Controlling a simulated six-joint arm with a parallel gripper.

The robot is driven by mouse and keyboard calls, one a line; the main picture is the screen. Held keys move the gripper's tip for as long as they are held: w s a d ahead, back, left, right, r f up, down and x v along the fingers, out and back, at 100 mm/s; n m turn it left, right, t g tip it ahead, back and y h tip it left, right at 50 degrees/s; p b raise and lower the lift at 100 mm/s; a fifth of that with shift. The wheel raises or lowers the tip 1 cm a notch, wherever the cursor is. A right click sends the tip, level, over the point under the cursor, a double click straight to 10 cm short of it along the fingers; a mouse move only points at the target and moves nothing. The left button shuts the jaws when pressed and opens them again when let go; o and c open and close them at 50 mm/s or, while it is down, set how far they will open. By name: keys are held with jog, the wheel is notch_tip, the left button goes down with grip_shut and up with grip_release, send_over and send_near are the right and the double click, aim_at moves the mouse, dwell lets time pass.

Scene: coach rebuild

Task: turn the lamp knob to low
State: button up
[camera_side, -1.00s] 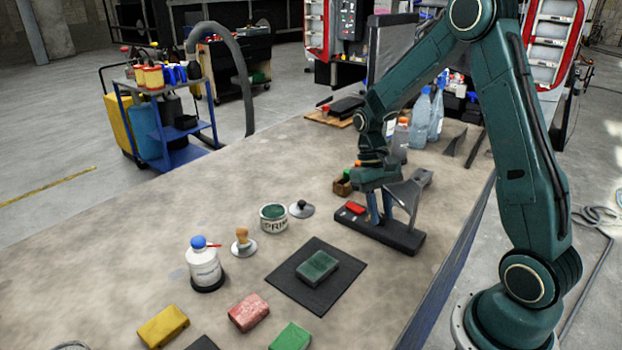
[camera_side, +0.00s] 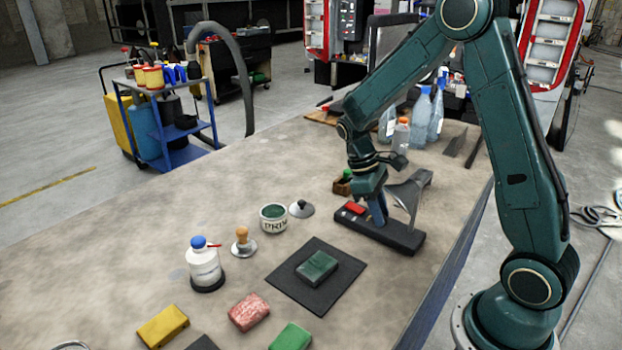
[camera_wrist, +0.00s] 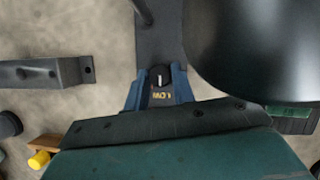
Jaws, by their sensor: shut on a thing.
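The lamp's long black base (camera_side: 408,240) lies near the table's right edge in the side view, with a red part (camera_side: 355,208) at its left end. My gripper (camera_side: 378,220) reaches down onto the base; its fingers hide the knob there. In the wrist view my blue fingertips (camera_wrist: 160,78) are shut on the small black knob (camera_wrist: 160,72), one on each side. The knob's white mark stands upright in the picture, roughly in line with the yellow word LOW (camera_wrist: 162,96), which reads upside down just below.
A grey angled piece (camera_side: 408,190) rises close behind my gripper. In the wrist view a large dark rounded shape (camera_wrist: 255,45) is close on the right. A primer tin (camera_side: 274,217), a white bottle (camera_side: 204,264) and a black mat (camera_side: 340,285) with a green block stand to the left.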

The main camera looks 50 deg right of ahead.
jog(key=shift+w, duration=0.1)
jog(key=o, duration=1)
jog(key=v, duration=1.3)
jog(key=shift+r, duration=0.35)
jog(key=shift+w, duration=0.1)
